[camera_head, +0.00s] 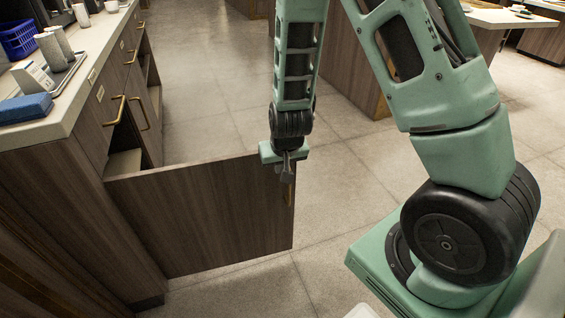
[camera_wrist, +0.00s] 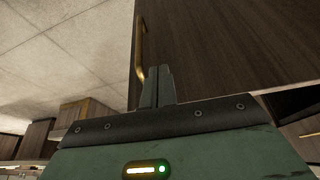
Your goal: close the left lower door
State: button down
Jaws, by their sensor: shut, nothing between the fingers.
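The lower door (camera_head: 205,218) is dark wood and stands wide open, jutting out from the left counter's cabinet across the floor. Its brass handle (camera_head: 290,194) is near the free edge. My gripper (camera_head: 286,172) is shut and empty at the door's free upper corner, by the handle. In the wrist view the shut fingers (camera_wrist: 157,86) overlap the door face (camera_wrist: 235,45), beside the lower end of the brass handle (camera_wrist: 140,48). I cannot tell whether they touch the door. A pale part of the cabinet interior (camera_head: 123,163) shows behind the door; the door hides the rest.
The left counter (camera_head: 95,80) carries a blue sponge (camera_head: 25,108), a tray with cups (camera_head: 62,75) and a blue basket (camera_head: 18,40). Farther along are drawers and other cabinet openings. A wooden island (camera_head: 352,65) stands behind my arm. The tiled floor (camera_head: 215,95) beyond the door is clear.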

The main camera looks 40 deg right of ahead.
jog(key=shift+w+d+f, duration=0.25)
jog(key=shift+w, duration=0.45)
jog(key=shift+w+d+f, duration=0.2)
jog(key=shift+w+d, duration=0.05)
jog(key=shift+w, duration=0.5)
jog(key=shift+w+d+f, duration=0.25)
jog(key=shift+w, duration=0.45)
